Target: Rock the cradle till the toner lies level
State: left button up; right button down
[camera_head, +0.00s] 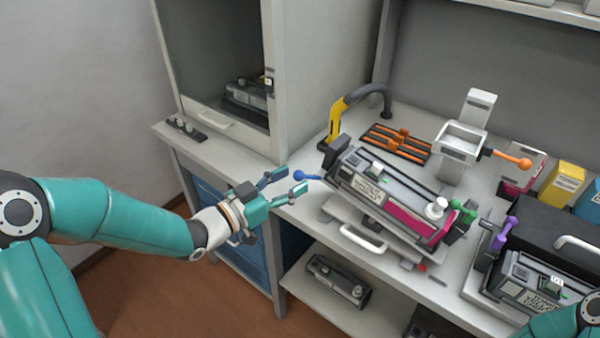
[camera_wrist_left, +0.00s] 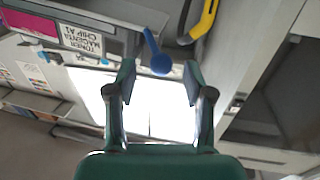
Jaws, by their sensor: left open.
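The toner cartridge (camera_head: 372,180) sits in a grey cradle (camera_head: 345,212) on the bench and slopes down to the right in the head view. A magenta strip (camera_head: 405,222) shows on the right part of its front, beside a white label; it also shows in the left wrist view (camera_wrist_left: 30,27). My right gripper is out of view.
A yellow-and-black curved arm (camera_head: 340,115) stands behind the cradle. A green knob (camera_head: 465,212), an orange-knobbed stand (camera_head: 465,140) and a purple-levered unit (camera_head: 505,235) crowd the right. An orange slotted rack (camera_head: 397,143) lies behind. Floor on the left is clear.

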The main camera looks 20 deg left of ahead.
pick_arm(q)
jog(key=shift+x, duration=1.45)
grip_shut()
